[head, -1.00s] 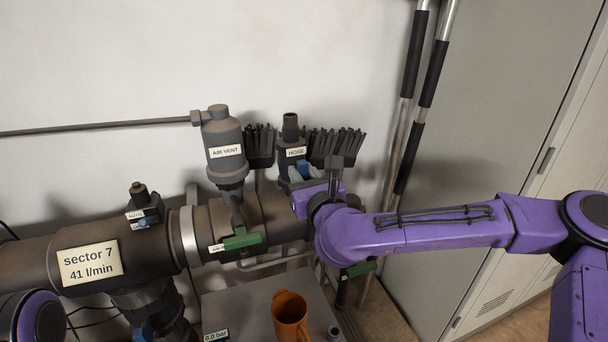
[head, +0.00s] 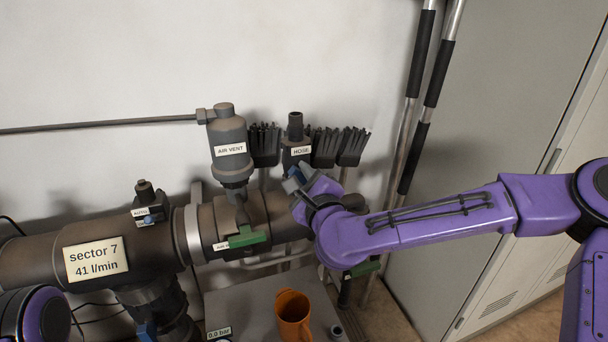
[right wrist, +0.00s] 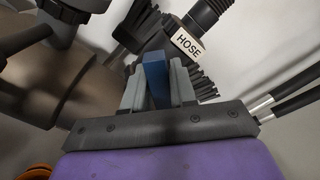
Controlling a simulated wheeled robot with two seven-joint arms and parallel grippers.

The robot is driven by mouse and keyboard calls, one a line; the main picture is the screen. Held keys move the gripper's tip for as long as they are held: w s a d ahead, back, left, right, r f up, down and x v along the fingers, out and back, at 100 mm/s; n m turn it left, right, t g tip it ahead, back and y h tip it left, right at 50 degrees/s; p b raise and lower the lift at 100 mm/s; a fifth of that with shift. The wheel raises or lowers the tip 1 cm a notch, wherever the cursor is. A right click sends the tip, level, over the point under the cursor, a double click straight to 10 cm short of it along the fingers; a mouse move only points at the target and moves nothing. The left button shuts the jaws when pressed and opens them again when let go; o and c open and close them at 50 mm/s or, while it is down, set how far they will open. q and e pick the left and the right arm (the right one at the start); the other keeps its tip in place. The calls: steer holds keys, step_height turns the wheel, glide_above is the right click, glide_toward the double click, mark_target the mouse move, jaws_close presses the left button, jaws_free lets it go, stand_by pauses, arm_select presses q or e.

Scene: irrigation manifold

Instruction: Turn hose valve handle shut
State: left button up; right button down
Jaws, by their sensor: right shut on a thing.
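The hose valve, a dark fitting with a HOSE label (head: 301,151), stands on the brown main pipe against the wall. Its blue handle (right wrist: 155,79) is between the grey fingers of my right gripper (right wrist: 157,82) in the right wrist view. The fingers are shut on the handle. In the head view, my right gripper (head: 297,182) is just below the label, and my purple wrist partly hides the handle and valve body. Only a purple part of my left arm shows at the lower left; its gripper is out of view.
The air vent (head: 230,150) stands left of the hose valve, with a green handle (head: 248,237) below it. Dark brushes (head: 352,147) are close behind on the right. An orange mug (head: 293,315) stands on the grey surface below. A tall cabinet (head: 490,120) is at right.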

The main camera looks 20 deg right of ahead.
steer(key=n, duration=0.4)
steer(key=shift+f+p, duration=0.15)
steer(key=shift+p, duration=0.15)
steer(key=shift+f+n, duration=0.15)
steer(key=shift+n, duration=1.55)
steer(key=shift+w+p, duration=0.1)
steer(key=shift+p, duration=0.2)
steer(key=c, duration=1.1)
jaws_free()
steer(key=shift+o, duration=0.5)
steer(key=shift+w+f, duration=0.1)
steer(key=shift+f, duration=0.05)
steer(key=shift+s+n, duration=0.2)
steer(key=shift+n, duration=0.1)
steer(key=s+b, duration=0.9)
steer(key=s, duration=0.1)
steer(key=shift+d+b, duration=0.2)
steer(key=shift+b, duration=0.2)
